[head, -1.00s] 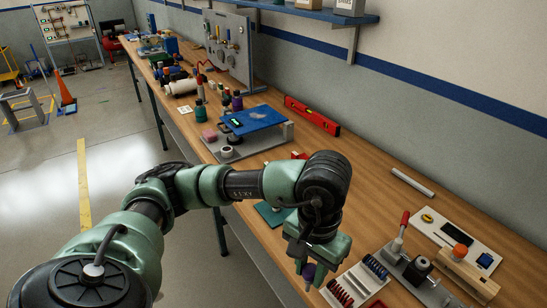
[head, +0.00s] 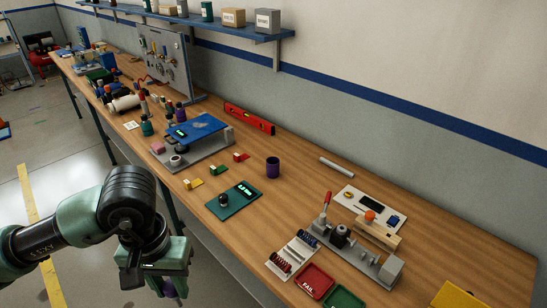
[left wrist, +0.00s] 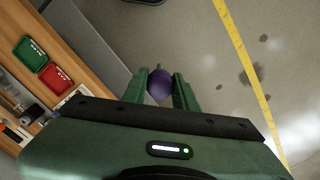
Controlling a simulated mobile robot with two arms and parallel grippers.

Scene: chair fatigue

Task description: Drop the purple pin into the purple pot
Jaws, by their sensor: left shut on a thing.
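My left gripper (head: 168,288) is low in the head view, in front of the bench's front edge and over the floor. It is shut on the purple pin, whose rounded purple end (left wrist: 160,84) shows between the fingers (left wrist: 160,92) in the left wrist view. In the head view the pin (head: 171,290) is partly hidden by the fingers. The purple pot (head: 273,168), a dark upright cup, stands on the bench to the right of and beyond the gripper, well apart from it. My right gripper is not in view.
A green board with a display (head: 234,200) lies between bench edge and pot. Small yellow (head: 193,184), green and red blocks lie left of the pot. A pin rack (head: 292,255), a red FAIL tray (head: 314,281) and a lever fixture (head: 352,245) stand at right.

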